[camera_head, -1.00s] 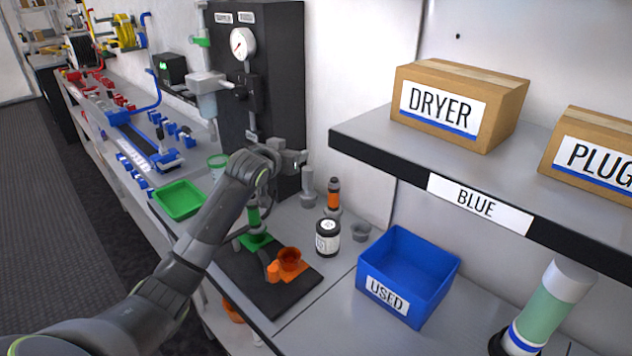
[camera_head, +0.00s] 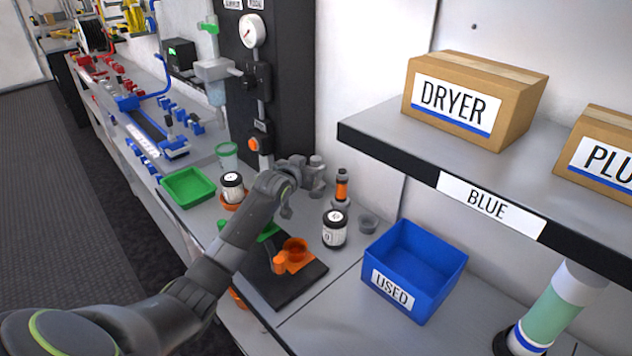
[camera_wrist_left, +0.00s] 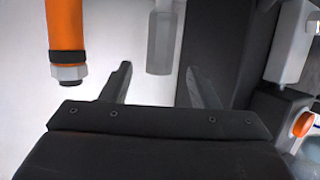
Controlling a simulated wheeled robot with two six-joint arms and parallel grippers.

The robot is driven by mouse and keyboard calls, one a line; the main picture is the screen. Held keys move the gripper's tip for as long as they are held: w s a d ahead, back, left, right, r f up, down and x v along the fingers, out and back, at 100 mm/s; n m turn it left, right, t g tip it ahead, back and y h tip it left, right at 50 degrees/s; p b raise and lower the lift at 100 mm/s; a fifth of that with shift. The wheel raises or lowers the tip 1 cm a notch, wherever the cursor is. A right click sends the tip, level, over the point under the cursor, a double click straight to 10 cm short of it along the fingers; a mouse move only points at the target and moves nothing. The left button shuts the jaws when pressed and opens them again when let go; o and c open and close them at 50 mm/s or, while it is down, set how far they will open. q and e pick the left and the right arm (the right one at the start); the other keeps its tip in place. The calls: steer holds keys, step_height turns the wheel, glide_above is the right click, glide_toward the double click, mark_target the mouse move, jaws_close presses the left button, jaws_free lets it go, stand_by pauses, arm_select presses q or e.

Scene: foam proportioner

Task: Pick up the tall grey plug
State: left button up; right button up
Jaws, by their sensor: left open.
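The tall grey plug (camera_head: 317,161) stands at the back of the bench, near the wall, and my left gripper partly hides it in the head view. In the left wrist view a plain grey cylinder (camera_wrist_left: 162,42), which looks like this plug, shows ahead between the finger directions, apart from the fingers. My left gripper (camera_head: 303,192) is open and empty, just in front of the plug; its two spread fingers (camera_wrist_left: 158,88) also show in the left wrist view. My right gripper is not in view.
An orange-banded bottle (camera_head: 342,188) stands close right of the plug, also in the wrist view (camera_wrist_left: 66,30). The black gauge panel (camera_head: 262,95) rises at left.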

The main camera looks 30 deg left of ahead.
mark_target(314, 164)
arm_select(q)
steer(key=shift+x, duration=2.5)
jaws_close()
